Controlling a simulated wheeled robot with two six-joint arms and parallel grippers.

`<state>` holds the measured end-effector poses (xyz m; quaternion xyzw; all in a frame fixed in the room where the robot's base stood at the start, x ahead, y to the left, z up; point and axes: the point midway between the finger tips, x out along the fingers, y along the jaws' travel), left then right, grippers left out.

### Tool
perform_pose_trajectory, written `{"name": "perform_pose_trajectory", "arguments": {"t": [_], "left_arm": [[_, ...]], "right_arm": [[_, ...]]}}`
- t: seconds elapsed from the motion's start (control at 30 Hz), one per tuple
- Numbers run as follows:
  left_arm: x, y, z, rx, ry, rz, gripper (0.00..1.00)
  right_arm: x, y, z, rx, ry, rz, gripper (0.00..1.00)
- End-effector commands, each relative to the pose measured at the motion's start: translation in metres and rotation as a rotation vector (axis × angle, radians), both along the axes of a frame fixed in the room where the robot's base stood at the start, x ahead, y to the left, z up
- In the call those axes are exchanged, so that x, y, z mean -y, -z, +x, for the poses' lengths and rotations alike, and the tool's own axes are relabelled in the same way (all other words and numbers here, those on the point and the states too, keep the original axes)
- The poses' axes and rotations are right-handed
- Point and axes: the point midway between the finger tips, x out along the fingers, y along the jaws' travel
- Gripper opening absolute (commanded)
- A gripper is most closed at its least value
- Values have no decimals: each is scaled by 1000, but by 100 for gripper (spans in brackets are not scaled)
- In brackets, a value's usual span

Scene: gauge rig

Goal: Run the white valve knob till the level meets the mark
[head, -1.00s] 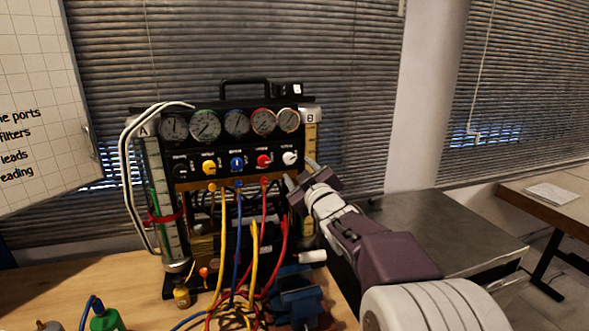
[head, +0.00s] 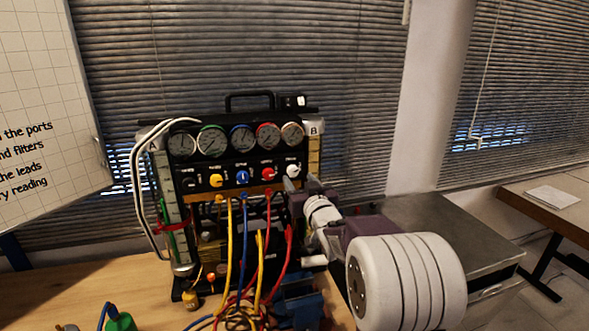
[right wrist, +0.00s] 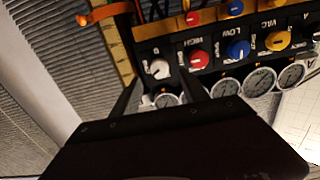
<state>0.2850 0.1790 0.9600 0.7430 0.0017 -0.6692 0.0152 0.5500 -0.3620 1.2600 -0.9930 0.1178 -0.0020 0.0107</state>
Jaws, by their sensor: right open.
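The white valve knob (head: 293,170) is at the right end of the knob row on the black gauge panel. It also shows in the right wrist view (right wrist: 158,68). My right gripper (head: 297,181) is at the panel's right end, close to this knob. In the right wrist view its open fingers (right wrist: 157,88) point toward the knob, one to each side; I cannot tell whether they touch it. The left tube (head: 172,208) has a scale, green inside and a red band (head: 171,226) around it. The right tube (head: 313,153), marked B, is partly hidden. My left gripper is not in view.
A red knob (head: 268,173) sits beside the white one, with blue and yellow knobs further left. Round gauges (head: 240,139) line the panel above. Yellow, blue and red hoses hang in front. A grey cabinet top (head: 430,225) is at the right.

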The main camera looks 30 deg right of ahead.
Motion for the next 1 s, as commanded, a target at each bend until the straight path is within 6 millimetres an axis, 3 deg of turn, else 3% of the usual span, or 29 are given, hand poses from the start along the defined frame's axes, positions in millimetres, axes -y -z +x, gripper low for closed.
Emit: {"name": "perform_pose_trajectory", "arguments": {"t": [0.1,0.3,0.6,0.67,0.8,1.0], "left_arm": [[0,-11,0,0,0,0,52],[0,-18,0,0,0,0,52],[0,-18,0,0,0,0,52],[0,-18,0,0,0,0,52],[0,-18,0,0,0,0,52],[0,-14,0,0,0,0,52]], "right_arm": [[6,-3,25,-2,-1,-1,52],[12,-2,52,0,0,-1,52],[13,-1,56,-1,0,-3,52],[13,-1,56,-1,0,-3,38],[13,-1,56,-1,0,-3,0],[13,1,56,15,0,63,0]]}}
